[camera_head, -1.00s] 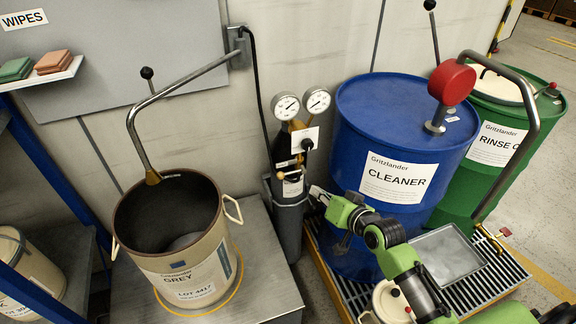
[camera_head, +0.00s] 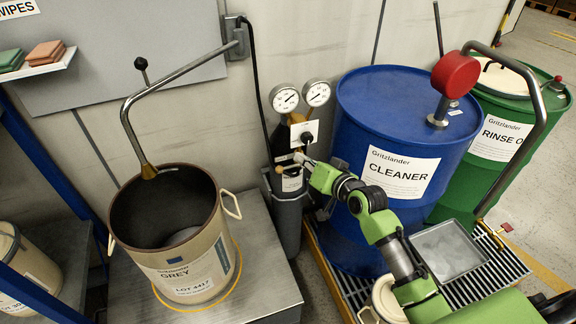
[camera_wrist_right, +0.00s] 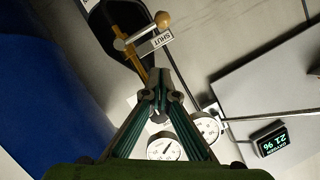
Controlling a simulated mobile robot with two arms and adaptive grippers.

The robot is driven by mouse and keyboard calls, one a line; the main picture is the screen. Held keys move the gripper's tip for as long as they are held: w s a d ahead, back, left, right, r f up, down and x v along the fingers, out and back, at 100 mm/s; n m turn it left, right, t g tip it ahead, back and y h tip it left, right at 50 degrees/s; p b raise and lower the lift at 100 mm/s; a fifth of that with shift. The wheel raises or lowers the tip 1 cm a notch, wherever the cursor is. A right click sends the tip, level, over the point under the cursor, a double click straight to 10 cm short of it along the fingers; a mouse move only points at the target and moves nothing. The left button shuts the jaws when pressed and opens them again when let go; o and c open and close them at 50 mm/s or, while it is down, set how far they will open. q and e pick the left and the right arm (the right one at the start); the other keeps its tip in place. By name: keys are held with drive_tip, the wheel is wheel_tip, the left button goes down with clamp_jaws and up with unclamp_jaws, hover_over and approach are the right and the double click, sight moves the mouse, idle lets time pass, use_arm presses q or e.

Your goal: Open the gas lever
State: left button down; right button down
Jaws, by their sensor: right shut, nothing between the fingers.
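The gas lever (camera_wrist_right: 141,31) is a thin metal bar with a round wooden-coloured knob, beside a white tag reading SHUT (camera_wrist_right: 155,41) in the right wrist view. In the head view, the knob (camera_head: 279,169) shows small at the gas cylinder's neck. My right gripper (camera_head: 300,158) is at the cylinder, close to the lever and just right of the knob. In the right wrist view its fingers (camera_wrist_right: 161,80) are together and empty, pointing towards the lever, with no clear contact. My left gripper is not in view.
Two gauges (camera_head: 284,98) sit atop the grey gas cylinder (camera_head: 289,222). The blue CLEANER drum (camera_head: 380,115) stands close right of it, under my right arm. An open GREY pail (camera_head: 190,275) stands left on a metal platform. A wall-mounted bent pipe (camera_head: 175,77) reaches over the pail.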

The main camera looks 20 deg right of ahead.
sight(289, 167)
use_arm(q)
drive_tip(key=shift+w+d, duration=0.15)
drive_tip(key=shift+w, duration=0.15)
use_arm(e)
drive_tip(key=w+a+f, duration=0.3)
drive_tip(key=f, duration=0.1)
drive_tip(key=shift+w+f, duration=0.25)
drive_tip(key=shift+f, duration=0.05)
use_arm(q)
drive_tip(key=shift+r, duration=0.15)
